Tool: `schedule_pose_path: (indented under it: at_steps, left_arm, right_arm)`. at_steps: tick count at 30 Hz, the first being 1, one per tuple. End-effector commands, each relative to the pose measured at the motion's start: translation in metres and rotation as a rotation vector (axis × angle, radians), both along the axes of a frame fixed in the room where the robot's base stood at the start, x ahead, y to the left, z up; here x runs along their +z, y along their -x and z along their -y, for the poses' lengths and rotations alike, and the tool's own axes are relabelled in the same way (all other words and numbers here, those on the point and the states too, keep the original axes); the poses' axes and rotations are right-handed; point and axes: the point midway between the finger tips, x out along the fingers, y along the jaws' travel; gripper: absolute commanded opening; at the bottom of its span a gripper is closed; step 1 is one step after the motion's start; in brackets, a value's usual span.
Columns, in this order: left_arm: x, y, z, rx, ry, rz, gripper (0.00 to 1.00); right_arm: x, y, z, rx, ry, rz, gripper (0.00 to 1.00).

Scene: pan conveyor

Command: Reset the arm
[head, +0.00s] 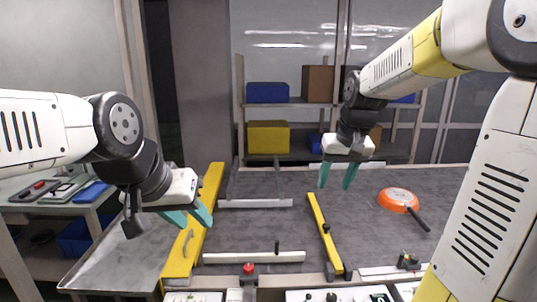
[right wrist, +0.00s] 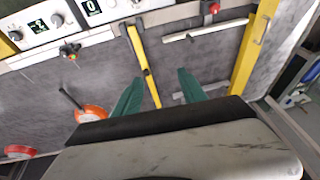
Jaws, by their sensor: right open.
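My right gripper (head: 338,176) hangs above the middle of the conveyor with its teal fingers spread and nothing between them. In the right wrist view its two fingers (right wrist: 157,94) stand well apart, with a yellow bar (right wrist: 142,62) beyond them on the belt. My left gripper (head: 188,218) is at the left, over the yellow side rail; its teal fingers point down and to the right, with no object seen between them. An orange pan (head: 398,200) with a dark handle lies on the belt right of my right gripper; it also shows in the right wrist view (right wrist: 91,113).
The grey conveyor belt (head: 265,185) carries a yellow side rail (head: 206,215), a yellow divider bar (head: 324,232) and a white bar (head: 253,257). Control panels with a red button (head: 249,267) line the front edge. A second red-orange pan (right wrist: 18,151) shows in the wrist view. Shelves with boxes (head: 268,137) stand behind.

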Motion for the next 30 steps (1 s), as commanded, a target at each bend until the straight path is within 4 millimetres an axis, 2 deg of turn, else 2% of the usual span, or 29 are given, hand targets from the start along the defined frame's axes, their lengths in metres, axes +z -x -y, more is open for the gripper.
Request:
schedule_pose_path:
  at_steps: [1, 6, 9, 13, 15, 19, 30]
  left_arm:
    - [0.000, 0.000, 0.000, 0.000, 0.000, 0.000, 0.36]
    - [0.000, 0.000, 0.000, 0.000, 0.000, 0.000, 0.36]
    - [0.000, 0.000, 0.000, 0.000, 0.000, 0.000, 0.36]
    - [0.000, 0.000, 0.000, 0.000, 0.000, 0.000, 0.36]
    - [0.000, 0.000, 0.000, 0.000, 0.000, 0.000, 0.36]
    - [0.000, 0.000, 0.000, 0.000, 0.000, 0.000, 0.36]
    - [0.000, 0.000, 0.000, 0.000, 0.000, 0.000, 0.36]
  right_arm:
    - [0.011, 0.023, -0.003, 0.002, -0.009, 0.032, 0.49]
    - [0.026, 0.092, -0.014, 0.007, -0.042, 0.120, 0.49]
    - [0.026, 0.128, -0.020, 0.011, -0.061, 0.164, 0.49]
    - [0.020, 0.161, -0.025, 0.013, -0.081, 0.210, 0.49]
    - [0.017, 0.172, -0.027, 0.014, -0.087, 0.224, 0.49]
    - [0.013, 0.182, -0.028, 0.015, -0.093, 0.236, 0.49]
    - [0.013, 0.182, -0.028, 0.015, -0.094, 0.237, 0.49]
